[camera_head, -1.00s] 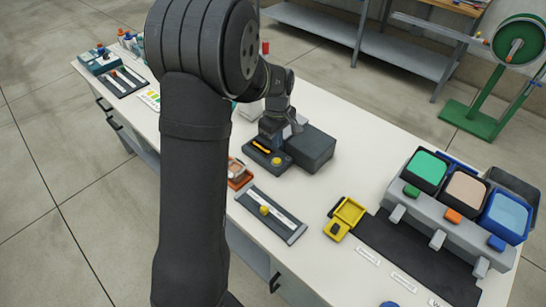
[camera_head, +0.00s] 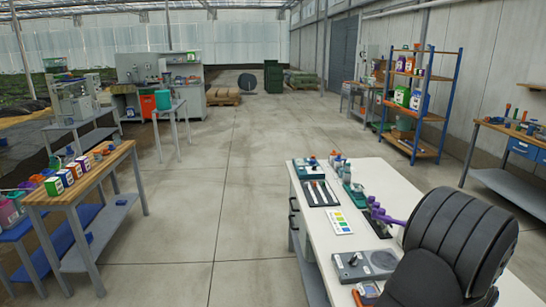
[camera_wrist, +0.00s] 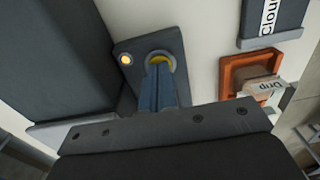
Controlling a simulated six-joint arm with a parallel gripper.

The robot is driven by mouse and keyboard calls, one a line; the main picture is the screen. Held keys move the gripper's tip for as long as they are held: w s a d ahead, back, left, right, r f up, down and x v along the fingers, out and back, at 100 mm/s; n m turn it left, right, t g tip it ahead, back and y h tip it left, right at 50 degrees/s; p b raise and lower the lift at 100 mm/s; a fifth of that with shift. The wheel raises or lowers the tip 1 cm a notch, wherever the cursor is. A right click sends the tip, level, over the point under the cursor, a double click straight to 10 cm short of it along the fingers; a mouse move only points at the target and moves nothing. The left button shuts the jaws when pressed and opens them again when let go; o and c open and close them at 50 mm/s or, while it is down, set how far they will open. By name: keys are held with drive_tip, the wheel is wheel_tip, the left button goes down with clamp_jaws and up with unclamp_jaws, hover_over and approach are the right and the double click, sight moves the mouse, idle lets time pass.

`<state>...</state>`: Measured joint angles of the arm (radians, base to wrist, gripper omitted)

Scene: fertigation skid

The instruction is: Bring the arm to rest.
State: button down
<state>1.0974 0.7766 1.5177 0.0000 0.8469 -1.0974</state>
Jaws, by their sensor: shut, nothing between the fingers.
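My gripper (camera_wrist: 160,72) shows in the wrist view with its two blue-grey fingers together and nothing between them. Its tips are over a dark panel (camera_wrist: 127,81), in front of a round ringed feature with yellow (camera_wrist: 163,58) in it. I cannot tell whether the tips touch it. A small lit yellow button (camera_wrist: 126,59) is on the panel to the left of the tips. In the head view my dark arm fills the lower right, and the gripper is out of sight there.
A large dark box (camera_wrist: 60,60) stands close on the left in the wrist view. An orange tray (camera_wrist: 234,75) with a "Drip" card is on the right. In the head view the white bench (camera_head: 315,232) carries several tools; open floor (camera_head: 225,200) lies left.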

drive_tip(key=shift+r, duration=0.15)
drive_tip(key=s+a+r, duration=0.1)
drive_tip(key=a+r, duration=0.3)
drive_tip(key=r, duration=0.3)
drive_tip(key=s+a+r, duration=0.1)
drive_tip(key=a+r, duration=0.2)
drive_tip(key=r, duration=0.4)
drive_tip(key=shift+a, duration=0.35)
idle(0.3)
drive_tip(key=shift+d+f, duration=0.1)
drive_tip(key=shift+f, duration=0.05)
drive_tip(key=d+f, duration=0.2)
drive_tip(key=f, duration=0.2)
drive_tip(key=w+d+f, duration=0.1)
drive_tip(key=d+f, duration=0.2)
drive_tip(key=f, duration=0.2)
drive_tip(key=w+d+f, duration=0.1)
drive_tip(key=d+f, duration=0.1)
drive_tip(key=f, duration=0.3)
drive_tip(key=shift+d, duration=0.25)
drive_tip(key=shift+r, duration=0.15)
